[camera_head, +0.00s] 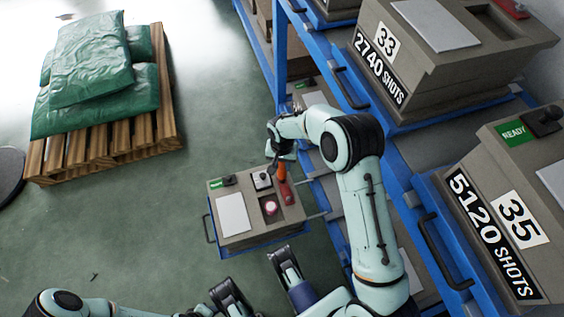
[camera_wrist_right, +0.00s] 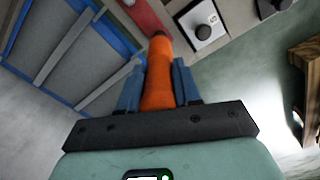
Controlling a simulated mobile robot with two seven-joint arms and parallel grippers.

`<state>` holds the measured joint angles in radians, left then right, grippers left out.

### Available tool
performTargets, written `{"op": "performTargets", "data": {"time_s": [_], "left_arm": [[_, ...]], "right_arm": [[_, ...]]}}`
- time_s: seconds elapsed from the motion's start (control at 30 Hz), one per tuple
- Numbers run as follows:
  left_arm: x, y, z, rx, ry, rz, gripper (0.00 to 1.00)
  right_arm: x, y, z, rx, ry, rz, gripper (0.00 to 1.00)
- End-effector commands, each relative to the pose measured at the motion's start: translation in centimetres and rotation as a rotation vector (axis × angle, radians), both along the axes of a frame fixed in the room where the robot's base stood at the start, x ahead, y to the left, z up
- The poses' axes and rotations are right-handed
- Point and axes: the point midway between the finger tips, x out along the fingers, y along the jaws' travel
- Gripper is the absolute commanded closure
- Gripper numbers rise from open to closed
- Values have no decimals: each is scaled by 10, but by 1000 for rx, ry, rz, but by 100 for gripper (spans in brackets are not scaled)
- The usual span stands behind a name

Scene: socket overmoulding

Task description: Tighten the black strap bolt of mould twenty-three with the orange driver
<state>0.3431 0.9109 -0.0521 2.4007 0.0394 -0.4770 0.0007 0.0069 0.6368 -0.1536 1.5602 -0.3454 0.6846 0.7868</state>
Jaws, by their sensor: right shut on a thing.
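A grey mould (camera_head: 243,235) sits low beside the rack; its number is not visible. On its top are a green ready label (camera_head: 216,184), a black strap or block (camera_head: 229,180), a white dial (camera_head: 262,180) and a red strap (camera_head: 288,193). My right gripper (camera_head: 281,158) is above the mould, shut on the orange driver (camera_wrist_right: 158,80). The driver's dark far end is close to the red strap (camera_wrist_right: 147,17) in the wrist view; contact is unclear. The black block (camera_wrist_right: 268,7) is to the right of the dial (camera_wrist_right: 204,26). My left gripper (camera_head: 232,297) is partly visible at the bottom, its jaws unclear.
A blue rack (camera_head: 352,98) on the right holds mould 33 (camera_head: 405,75) and mould 35 (camera_head: 490,200). A wooden pallet (camera_head: 105,145) with green sacks (camera_head: 92,68) stands at the far left.

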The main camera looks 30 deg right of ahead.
Motion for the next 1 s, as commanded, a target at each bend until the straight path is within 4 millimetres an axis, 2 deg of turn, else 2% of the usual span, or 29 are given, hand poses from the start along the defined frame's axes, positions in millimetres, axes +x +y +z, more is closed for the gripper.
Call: {"op": "performTargets", "data": {"time_s": [1.0], "left_arm": [[-3, 0, 31, 0, -7, 0, 57]], "right_arm": [[1, 0, 50, -1, -2, 0, 100]]}}
